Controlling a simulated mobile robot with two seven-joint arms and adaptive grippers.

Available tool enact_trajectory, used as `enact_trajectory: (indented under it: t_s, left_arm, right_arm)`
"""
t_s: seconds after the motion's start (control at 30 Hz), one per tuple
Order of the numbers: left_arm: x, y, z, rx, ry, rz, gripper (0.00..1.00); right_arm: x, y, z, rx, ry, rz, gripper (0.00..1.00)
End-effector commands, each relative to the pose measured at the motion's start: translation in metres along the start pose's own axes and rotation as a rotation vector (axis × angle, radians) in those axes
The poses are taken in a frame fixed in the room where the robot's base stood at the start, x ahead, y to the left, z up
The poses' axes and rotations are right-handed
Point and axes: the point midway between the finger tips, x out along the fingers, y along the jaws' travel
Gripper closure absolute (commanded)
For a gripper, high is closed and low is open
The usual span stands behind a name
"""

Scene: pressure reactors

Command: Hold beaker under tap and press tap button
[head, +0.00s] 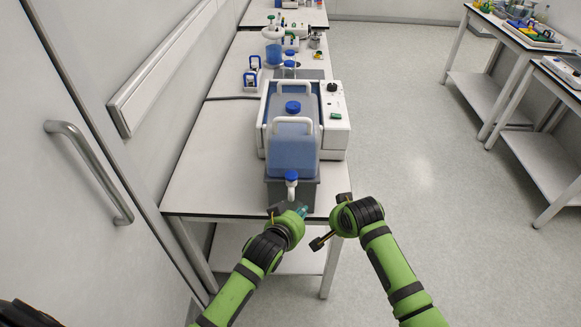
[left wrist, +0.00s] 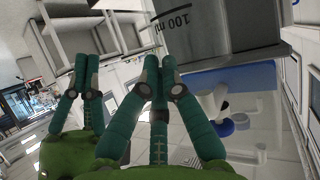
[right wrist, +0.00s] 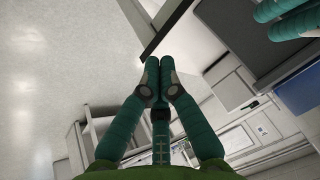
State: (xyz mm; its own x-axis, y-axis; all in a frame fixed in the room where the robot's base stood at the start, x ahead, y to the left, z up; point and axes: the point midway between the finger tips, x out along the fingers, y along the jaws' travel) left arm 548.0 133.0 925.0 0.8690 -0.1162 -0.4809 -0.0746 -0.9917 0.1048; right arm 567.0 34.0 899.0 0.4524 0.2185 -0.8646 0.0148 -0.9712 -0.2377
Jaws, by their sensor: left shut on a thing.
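A large blue water container (head: 292,152) stands at the table's near end, with a white tap (head: 291,192) and blue button (head: 291,176) on its near side. My left gripper (head: 302,210) is just below and right of the tap. In the left wrist view its fingers (left wrist: 160,75) are shut on the clear beaker (left wrist: 215,45), marked 100 ml. The blue button (left wrist: 225,127) also shows there. The beaker is hard to make out in the head view. My right gripper (right wrist: 160,72) is shut and empty, right of the left one; its fingers are hidden in the head view.
The container rests on a dark grey stand (head: 306,198) near the white table's front edge (head: 240,215). A white and blue device (head: 335,120) stands behind it. A door handle (head: 90,170) is at the left. Open floor (head: 410,150) lies to the right.

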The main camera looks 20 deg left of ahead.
Motion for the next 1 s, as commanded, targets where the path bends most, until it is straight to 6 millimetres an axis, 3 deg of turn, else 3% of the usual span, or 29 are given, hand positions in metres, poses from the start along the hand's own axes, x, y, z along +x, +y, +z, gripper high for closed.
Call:
enact_trajectory:
  t_s: [0.03, 0.2, 0.4, 0.5, 0.7, 1.0]
  left_arm:
    - [0.000, 0.000, -0.001, 0.000, 0.001, 0.000, 1.00]
    - [0.000, 0.000, -0.001, 0.000, 0.001, 0.000, 1.00]
    - [0.000, 0.000, -0.001, 0.000, 0.001, 0.000, 1.00]
    - [0.000, 0.000, 0.000, 0.000, 0.001, 0.000, 1.00]
    - [0.000, 0.000, 0.000, 0.000, 0.001, 0.000, 1.00]
    - [0.000, 0.000, -0.001, 0.000, 0.001, 0.000, 1.00]
  right_arm:
    - [-0.019, -0.019, -0.020, -0.005, 0.025, -0.011, 1.00]
    - [-0.083, -0.078, -0.056, -0.074, 0.091, -0.023, 1.00]
    - [-0.158, -0.139, -0.068, -0.219, 0.182, -0.010, 1.00]
    - [-0.188, -0.158, -0.065, -0.279, 0.223, 0.008, 1.00]
    - [-0.220, -0.175, -0.058, -0.347, 0.271, 0.034, 1.00]
    - [-0.223, -0.176, -0.057, -0.356, 0.277, 0.038, 1.00]
